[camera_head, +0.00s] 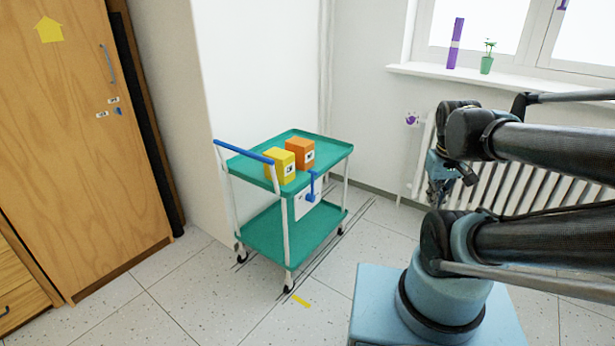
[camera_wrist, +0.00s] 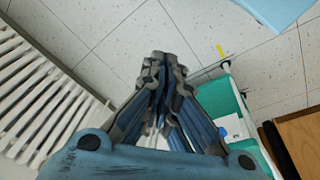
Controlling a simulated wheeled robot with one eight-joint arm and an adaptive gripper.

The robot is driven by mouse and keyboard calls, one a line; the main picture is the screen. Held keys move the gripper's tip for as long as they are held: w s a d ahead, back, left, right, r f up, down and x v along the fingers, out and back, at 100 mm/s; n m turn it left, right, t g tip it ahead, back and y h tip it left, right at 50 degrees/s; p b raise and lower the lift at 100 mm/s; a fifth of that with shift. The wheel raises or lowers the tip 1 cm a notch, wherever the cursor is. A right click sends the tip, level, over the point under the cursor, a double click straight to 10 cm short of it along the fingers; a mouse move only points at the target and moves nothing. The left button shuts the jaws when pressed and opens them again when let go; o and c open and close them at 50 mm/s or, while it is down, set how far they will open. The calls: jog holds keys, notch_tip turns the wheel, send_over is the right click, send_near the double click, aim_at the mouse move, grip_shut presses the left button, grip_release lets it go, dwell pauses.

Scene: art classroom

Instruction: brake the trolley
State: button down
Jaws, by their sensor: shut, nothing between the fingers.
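The green two-shelf trolley (camera_head: 270,235) stands by the white wall, with a blue push handle (camera_head: 243,151) at its left end. A blue lever (camera_head: 311,187) sits upright on a white plate (camera_head: 304,207) on the trolley's near side. My gripper (camera_head: 436,196) is right of the trolley, in front of the radiator, well apart from the lever. In the wrist view my gripper (camera_wrist: 163,62) has its fingers together and empty.
A yellow box (camera_head: 279,166) and an orange box (camera_head: 301,153) stand on the top shelf. A radiator (camera_head: 515,185) is under the window. A wooden cabinet (camera_head: 75,150) stands at left. Floor before the trolley is clear, with a yellow mark (camera_head: 302,300).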

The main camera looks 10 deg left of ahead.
jog(key=w+a+r+n+t+h, duration=0.1)
jog(key=w+a+r+n, duration=0.1)
jog(key=w+a+n, duration=0.55)
jog(key=w+a+r+n+h, duration=0.1)
jog(key=w+a+r+n, duration=0.2)
jog(key=w+a+n, duration=0.5)
jog(key=s+a+f+n+t, duration=0.1)
jog(key=a+n, duration=0.5)
jog(key=a, duration=0.8)
jog(key=s+a+f+n+t, duration=0.2)
jog(key=a+n, duration=0.4)
jog(key=a, duration=0.8)
notch_tip(320, 180, down, 3)
jog(key=shift+s+a+r, duration=0.15)
jog(key=shift+s+a, duration=0.2)
jog(key=shift+s, duration=0.15)
jog(key=shift+w+n, duration=0.1)
jog(key=shift+n, duration=0.15)
jog(key=w+d+r+x, duration=0.1)
jog(key=w+x, duration=0.1)
jog(key=x, duration=1)
jog(key=shift+w+d, duration=0.15)
jog(key=shift+w, duration=0.1)
